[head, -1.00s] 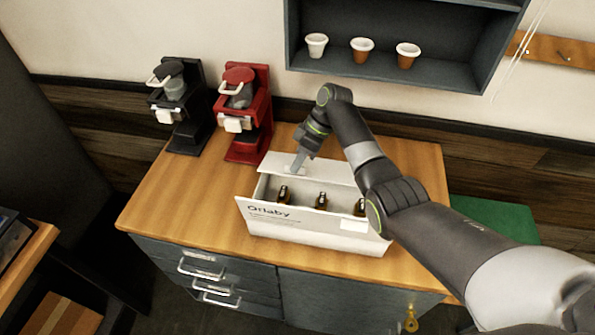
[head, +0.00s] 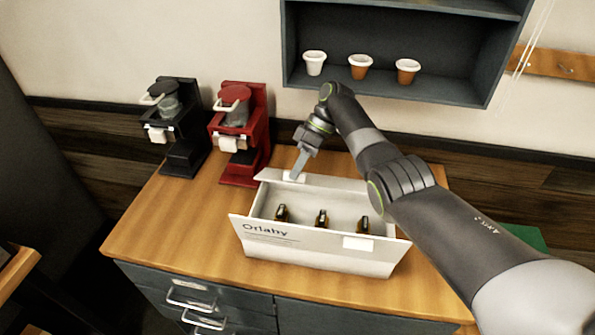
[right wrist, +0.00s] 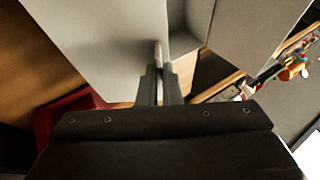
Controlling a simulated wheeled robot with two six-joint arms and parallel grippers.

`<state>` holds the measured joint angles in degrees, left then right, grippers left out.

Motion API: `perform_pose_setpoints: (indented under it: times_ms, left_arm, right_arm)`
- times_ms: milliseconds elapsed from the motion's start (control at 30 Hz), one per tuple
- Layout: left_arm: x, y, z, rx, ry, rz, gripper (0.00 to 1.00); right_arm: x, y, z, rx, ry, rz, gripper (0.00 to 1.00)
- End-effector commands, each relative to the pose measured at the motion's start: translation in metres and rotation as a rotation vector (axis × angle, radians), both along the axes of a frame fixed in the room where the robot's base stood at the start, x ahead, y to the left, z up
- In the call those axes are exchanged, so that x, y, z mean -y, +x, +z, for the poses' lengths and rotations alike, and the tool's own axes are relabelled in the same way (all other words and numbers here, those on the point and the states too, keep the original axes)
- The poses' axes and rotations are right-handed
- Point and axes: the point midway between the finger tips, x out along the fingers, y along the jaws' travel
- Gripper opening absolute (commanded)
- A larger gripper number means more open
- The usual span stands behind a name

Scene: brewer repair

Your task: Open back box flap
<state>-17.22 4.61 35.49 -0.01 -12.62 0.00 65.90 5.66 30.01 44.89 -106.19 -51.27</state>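A white box (head: 322,252) marked "Orlaby" stands on the wooden cabinet top in the head view. It is open at the top, and several dark bottles (head: 321,218) stand inside. Its back flap (head: 335,187) shows as a narrow pale band behind the opening, with a small white label near its left end. The fingertips of my right gripper (head: 299,173) are at that label and look to touch the flap. My left gripper is out of view.
A red brewer (head: 240,135) and a black brewer (head: 176,128) stand at the back left of the cabinet top (head: 165,230). A wall shelf (head: 430,90) with three cups (head: 359,66) hangs above my right arm. The cabinet top left of the box is clear.

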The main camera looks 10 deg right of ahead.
Motion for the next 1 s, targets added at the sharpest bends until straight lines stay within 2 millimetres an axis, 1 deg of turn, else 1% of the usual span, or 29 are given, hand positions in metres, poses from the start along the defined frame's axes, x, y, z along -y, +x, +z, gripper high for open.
perform_pose_setpoints:
  times_ms: [367,400,533,567,833,933,1000]
  left_arm:
    - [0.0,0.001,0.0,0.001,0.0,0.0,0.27]
    - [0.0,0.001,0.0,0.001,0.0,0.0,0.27]
    - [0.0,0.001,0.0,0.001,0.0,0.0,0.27]
    - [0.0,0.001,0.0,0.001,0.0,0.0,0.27]
    - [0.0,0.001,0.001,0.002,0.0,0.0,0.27]
    - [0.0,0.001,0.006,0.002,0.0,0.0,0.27]
    - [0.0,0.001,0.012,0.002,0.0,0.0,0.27]
  right_arm:
    - [0.0,0.001,0.002,0.004,0.0,0.0,0.0]
    - [0.0,0.001,0.002,0.005,0.0,0.0,0.09]
    - [0.0,0.001,0.001,0.004,0.0,0.0,0.26]
    - [0.0,0.001,0.001,0.002,0.0,0.0,0.27]
    - [0.0,0.0,0.002,0.001,0.0,0.0,0.27]
    - [-0.001,0.0,0.007,0.002,0.0,-0.001,0.27]
    - [-0.003,0.0,0.014,0.002,0.0,-0.001,0.27]
